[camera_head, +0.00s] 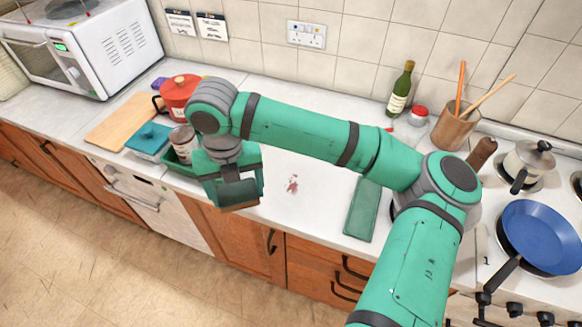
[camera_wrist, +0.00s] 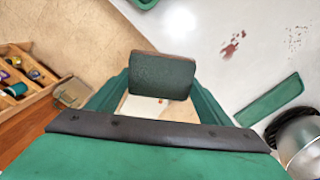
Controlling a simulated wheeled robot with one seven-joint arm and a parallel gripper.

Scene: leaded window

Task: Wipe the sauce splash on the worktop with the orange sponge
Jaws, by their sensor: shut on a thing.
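My gripper (camera_head: 236,190) is shut on a block-shaped sponge (camera_wrist: 162,76), held near the front edge of the worktop. Its dark green face shows in the wrist view, with a thin brownish-orange edge; a strip of it shows below the gripper in the head view (camera_head: 240,206). The sauce splash (camera_head: 292,184) is a small dark red smear on the pale worktop (camera_head: 310,212), to the right of the gripper. The splash also shows at upper right in the wrist view (camera_wrist: 232,46), apart from the sponge.
A green mat (camera_head: 362,208) lies right of the splash. A green tray (camera_head: 180,164), tin (camera_head: 183,140) and red pot (camera_head: 180,92) stand left of and behind my gripper. A bottle (camera_head: 400,90), utensil pot (camera_head: 455,128) and blue pan (camera_head: 540,235) are further right. Worktop around the splash is clear.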

